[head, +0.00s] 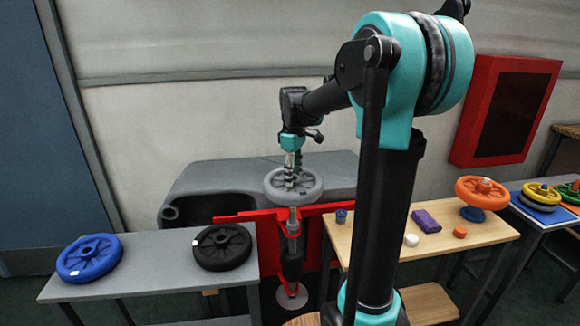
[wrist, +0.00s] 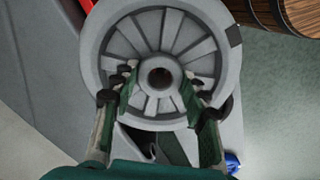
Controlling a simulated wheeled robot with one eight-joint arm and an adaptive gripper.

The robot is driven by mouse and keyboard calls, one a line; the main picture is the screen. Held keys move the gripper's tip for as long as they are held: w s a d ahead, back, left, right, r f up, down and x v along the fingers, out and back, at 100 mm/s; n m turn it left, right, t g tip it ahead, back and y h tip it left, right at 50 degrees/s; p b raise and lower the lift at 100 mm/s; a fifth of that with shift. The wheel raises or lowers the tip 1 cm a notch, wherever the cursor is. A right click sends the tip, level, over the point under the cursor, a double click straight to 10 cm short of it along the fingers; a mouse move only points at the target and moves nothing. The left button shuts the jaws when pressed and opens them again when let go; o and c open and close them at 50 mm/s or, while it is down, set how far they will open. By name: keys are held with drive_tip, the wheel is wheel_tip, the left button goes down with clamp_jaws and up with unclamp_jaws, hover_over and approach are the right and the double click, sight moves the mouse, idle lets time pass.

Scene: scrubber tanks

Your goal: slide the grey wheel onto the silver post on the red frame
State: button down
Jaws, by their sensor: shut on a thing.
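The grey wheel (head: 311,189) is held roughly level above the red frame (head: 326,209). My gripper (head: 291,178) comes down from above and is shut on the wheel's middle. In the wrist view the grey wheel (wrist: 112,58) fills the upper middle, and the fingers of my gripper (wrist: 160,86) stand either side of its hub, which has a dark round hole. The silver post (head: 293,221) stands on the red frame right below the wheel. The wheel hides the post's top, so I cannot tell whether the tip is in the hole.
A blue wheel (head: 89,257) and a black wheel (head: 222,246) lie on the grey table at left. A wooden table (head: 430,242) at right bears an orange wheel (head: 482,191), a purple block (head: 426,221) and small items. A grey tank (head: 215,178) stands behind the frame.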

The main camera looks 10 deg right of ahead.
drive_tip(key=shift+w+f, duration=0.15)
drive_tip(key=shift+f, duration=1.3)
drive_tip(key=shift+w+f, duration=0.1)
drive_tip(key=shift+f, duration=1.3)
drive_tip(key=shift+f, duration=0.65)
drive_tip(key=shift+f, duration=0.35)
drive_tip(key=shift+f, duration=0.2)
drive_tip(key=shift+f, duration=0.7)
drive_tip(key=shift+f, duration=1.45)
idle(1.8)
